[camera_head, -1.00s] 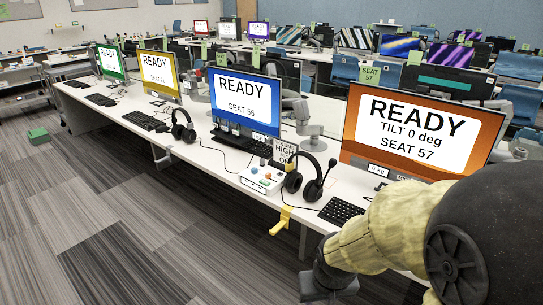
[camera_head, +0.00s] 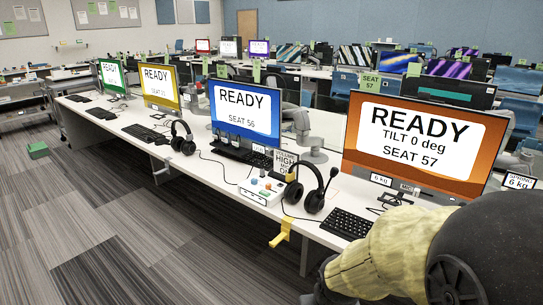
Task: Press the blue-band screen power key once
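The blue-band screen (camera_head: 245,108) stands on the long white desk, left of centre, and reads READY, SEAT 56. Its lower edge has small dark items in front of it, and I cannot make out its power key. My arm, with a yellow sleeve and dark joints, reaches in from the lower right, well apart from this screen. My gripper's fingers do not show; the arm's far end runs out at the bottom edge.
An orange-band screen (camera_head: 418,140) stands to the right, near my arm. Yellow-band (camera_head: 160,86) and green-band (camera_head: 111,75) screens stand further left. Headphones (camera_head: 312,191), a control box (camera_head: 262,189) and a keyboard (camera_head: 345,224) lie on the desk. Carpet at left is mostly clear.

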